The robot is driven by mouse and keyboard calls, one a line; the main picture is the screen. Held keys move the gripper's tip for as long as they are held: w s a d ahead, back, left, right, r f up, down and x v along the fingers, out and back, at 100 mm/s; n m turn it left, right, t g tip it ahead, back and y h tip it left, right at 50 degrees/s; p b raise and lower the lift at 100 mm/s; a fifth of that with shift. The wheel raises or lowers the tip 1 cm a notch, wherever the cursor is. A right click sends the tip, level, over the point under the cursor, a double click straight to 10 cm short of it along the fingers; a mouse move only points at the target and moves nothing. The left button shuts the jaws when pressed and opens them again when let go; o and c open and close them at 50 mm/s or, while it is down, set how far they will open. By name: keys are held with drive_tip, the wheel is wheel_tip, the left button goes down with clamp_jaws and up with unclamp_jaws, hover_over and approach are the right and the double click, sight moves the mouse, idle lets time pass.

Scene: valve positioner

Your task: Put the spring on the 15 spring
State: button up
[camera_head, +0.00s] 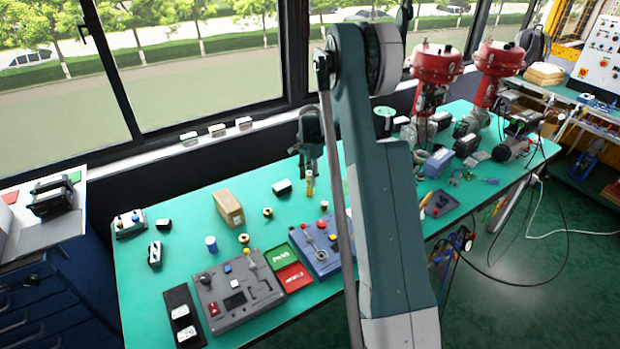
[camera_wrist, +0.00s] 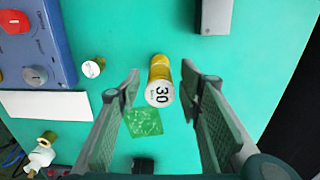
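A yellow cylinder with a white top marked "30" (camera_wrist: 160,93) stands on the green table; it also shows in the head view (camera_head: 309,185). My gripper (camera_wrist: 160,80) is open above it, with the cylinder between the two fingers in the wrist view and no visible contact. In the head view my gripper (camera_head: 310,165) points down just above the cylinder. A shorter gold piece with a pale top (camera_wrist: 93,67) stands to the left in the wrist view; its marking is unreadable. No "15" label is readable in either view.
A blue panel with knobs (camera_head: 318,248) and a grey panel (camera_head: 238,291) stand at the table's front. A brown box (camera_head: 229,208), a black box (camera_head: 282,187) and small gold rings (camera_head: 267,212) lie left of my gripper. My arm hides part of the table.

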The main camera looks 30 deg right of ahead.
sight(310, 173)
drive_tip(key=shift+r, duration=0.15)
wheel_tip(310, 173, up, 12)
drive_tip(key=shift+p, duration=0.4)
idle(0.5)
idle(0.6)
